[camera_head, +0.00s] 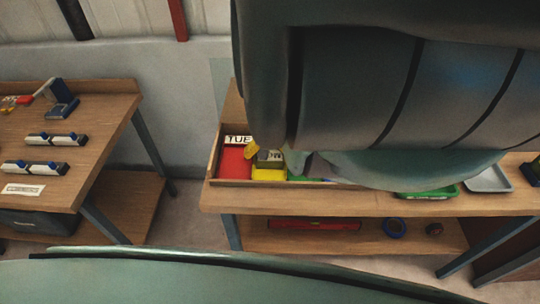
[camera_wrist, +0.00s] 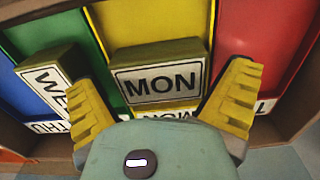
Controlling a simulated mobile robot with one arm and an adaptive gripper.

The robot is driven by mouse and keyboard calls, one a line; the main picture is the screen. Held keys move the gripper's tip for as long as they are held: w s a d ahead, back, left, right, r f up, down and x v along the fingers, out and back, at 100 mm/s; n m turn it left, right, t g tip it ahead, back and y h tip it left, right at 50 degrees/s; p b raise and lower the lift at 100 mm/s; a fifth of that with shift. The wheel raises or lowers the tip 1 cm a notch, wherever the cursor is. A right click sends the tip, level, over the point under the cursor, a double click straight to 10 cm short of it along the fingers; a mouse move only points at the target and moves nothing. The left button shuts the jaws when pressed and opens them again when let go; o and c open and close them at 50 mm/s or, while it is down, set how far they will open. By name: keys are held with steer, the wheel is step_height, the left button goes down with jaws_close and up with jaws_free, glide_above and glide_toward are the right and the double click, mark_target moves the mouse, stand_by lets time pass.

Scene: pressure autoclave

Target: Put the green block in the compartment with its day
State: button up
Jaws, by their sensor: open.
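A wooden tray (camera_head: 213,160) with coloured compartments stands on the right bench. A block marked MON (camera_wrist: 158,82), with a dull olive-green top, sits in the yellow compartment (camera_wrist: 135,20). My gripper (camera_wrist: 160,85) is open, its yellow fingers on either side of this block with gaps showing. A second block marked WE (camera_wrist: 50,82), its label partly hidden by a finger, lies tilted in the picture at the green compartment (camera_wrist: 90,50). The red compartment (camera_head: 234,162) has a TUE label (camera_head: 238,140). The yellow compartment's label is partly hidden.
My arm covers much of the right bench in the head view. A green tray (camera_head: 430,193) and a pale tray (camera_head: 489,179) stand farther right. The left bench (camera_head: 95,110) holds several small items.

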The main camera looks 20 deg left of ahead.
mark_target(270, 156)
steer(key=shift+r, duration=0.1)
steer(key=shift+w+a+r, duration=0.1)
steer(key=shift+r, duration=1.6)
step_height(270, 156, up, 9)
steer(key=p, duration=0.2)
steer(key=shift+f+p, duration=0.2)
steer(key=shift+p, duration=0.15)
